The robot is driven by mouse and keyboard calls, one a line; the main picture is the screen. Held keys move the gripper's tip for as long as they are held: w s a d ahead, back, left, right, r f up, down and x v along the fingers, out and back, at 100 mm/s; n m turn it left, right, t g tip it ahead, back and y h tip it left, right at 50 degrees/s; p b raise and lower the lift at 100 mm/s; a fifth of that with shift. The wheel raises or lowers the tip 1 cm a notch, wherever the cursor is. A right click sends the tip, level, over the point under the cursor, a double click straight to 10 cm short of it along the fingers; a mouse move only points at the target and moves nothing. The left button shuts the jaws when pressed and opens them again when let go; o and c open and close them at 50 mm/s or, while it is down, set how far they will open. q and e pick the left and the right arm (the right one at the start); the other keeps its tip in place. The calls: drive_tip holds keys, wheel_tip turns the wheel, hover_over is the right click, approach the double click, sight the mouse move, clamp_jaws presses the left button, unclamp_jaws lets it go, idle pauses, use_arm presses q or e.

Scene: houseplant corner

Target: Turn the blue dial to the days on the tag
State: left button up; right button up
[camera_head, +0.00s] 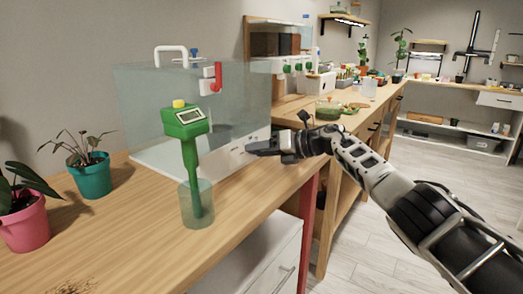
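My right gripper (262,148) reaches in from the right and points left, in front of the lower right part of a clear box (240,100) with a white base (160,162). I see it side-on and cannot make out a gap between its fingers; nothing clear shows in it. A small blue part (195,53) shows at the top of the box, behind the white handle (171,54); I cannot tell whether it is the blue dial. Small dark marks show on the white base's front, too small to read. I cannot make out a tag with days. My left gripper is not in view.
A green meter (185,122) with a yellow button stands in a clear cup (197,205) in front of the box. A red lever (217,78) is on the box. A teal pot (93,176) and a pink pot (26,224) stand left.

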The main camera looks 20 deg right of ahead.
drive_tip(key=shift+s+d+r, duration=0.2)
drive_tip(key=shift+s+d, duration=0.1)
drive_tip(key=shift+d, duration=0.15)
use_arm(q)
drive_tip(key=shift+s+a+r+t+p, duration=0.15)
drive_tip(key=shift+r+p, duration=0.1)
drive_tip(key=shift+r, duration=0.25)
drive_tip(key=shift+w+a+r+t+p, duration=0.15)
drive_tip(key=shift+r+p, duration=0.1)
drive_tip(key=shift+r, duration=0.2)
use_arm(e)
drive_tip(key=v, duration=1.4)
drive_tip(key=shift+s+d, duration=0.25)
drive_tip(key=shift+s, duration=0.1)
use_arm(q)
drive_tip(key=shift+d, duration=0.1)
use_arm(e)
drive_tip(key=shift+r, duration=0.1)
